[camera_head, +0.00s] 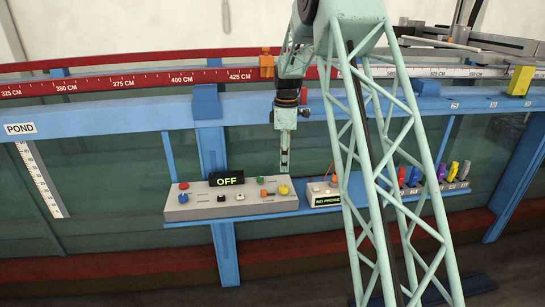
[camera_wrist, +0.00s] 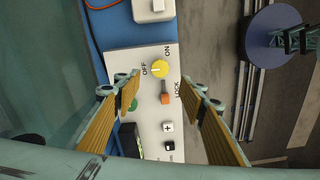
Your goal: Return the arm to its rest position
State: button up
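My gripper (camera_head: 285,165) hangs down from the arm, above the right end of a grey control panel (camera_head: 205,207). In the wrist view my gripper (camera_wrist: 160,90) has its two fingers spread wide, with nothing between them but the panel below. The panel's yellow knob (camera_wrist: 159,69) has its white mark towards OFF. An orange LOCK switch (camera_wrist: 165,98) sits beside it. The panel's display (camera_head: 227,180) reads OFF. A gap shows between fingers and panel, but its size is hard to tell.
A smaller box (camera_head: 324,194) stands on the blue shelf right of the panel. Several coloured probes (camera_head: 440,173) stand farther right. Blue flume rail (camera_head: 110,112) and red scale rail (camera_head: 120,82) run behind the arm. An orange marker (camera_head: 267,64) sits on the scale rail.

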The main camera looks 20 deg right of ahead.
jog(key=s+a+r+m+t+b, duration=0.1)
jog(key=s+a+r+m, duration=0.1)
jog(key=s+a+r, duration=0.6)
jog(key=s+a+r+m+b, duration=0.1)
jog(key=s+a+r+m, duration=0.15)
jog(key=s+r, duration=0.55)
jog(key=s+a+r+m+t+b, duration=0.1)
jog(key=s+a+r+m, duration=0.1)
jog(key=s+a+r, duration=0.6)
jog(key=s+a+f+m, duration=0.1)
jog(key=s+a, duration=0.1)
jog(key=s, duration=0.9)
jog(key=s+a+f+m+t+b, duration=0.1)
jog(key=s+a+f+m, duration=0.1)
jog(key=s, duration=1)
jog(key=s+a+f+m+t+b, duration=0.1)
jog(key=s+a+f+m, duration=0.1)
jog(key=s, duration=0.9)
jog(key=shift+s+a, duration=0.15)
